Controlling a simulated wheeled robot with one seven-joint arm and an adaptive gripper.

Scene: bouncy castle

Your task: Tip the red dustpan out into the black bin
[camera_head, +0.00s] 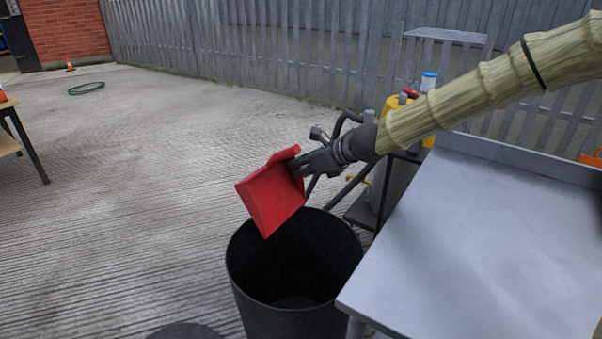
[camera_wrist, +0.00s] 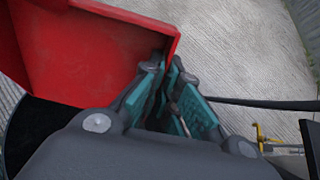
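The red dustpan (camera_head: 271,197) is steeply tilted above the black bin (camera_head: 349,249), with its front edge pointing down over the bin's back left rim. My gripper (camera_head: 299,167) is shut on the dustpan's handle end, up and behind the bin. In the wrist view the dustpan (camera_wrist: 85,55) fills the upper left, and the teal finger pads of my gripper (camera_wrist: 168,88) close around its end. The handle itself is mostly hidden by the fingers. The inside of the bin looks dark, and I cannot make out anything in it. No loose contents show on the dustpan.
A grey metal table (camera_head: 480,240) stands right of the bin, its corner close to the bin's rim. A trolley with a yellow container (camera_head: 392,105) and a blue-capped bottle (camera_head: 429,82) is behind. Open ribbed concrete (camera_head: 130,200) lies left.

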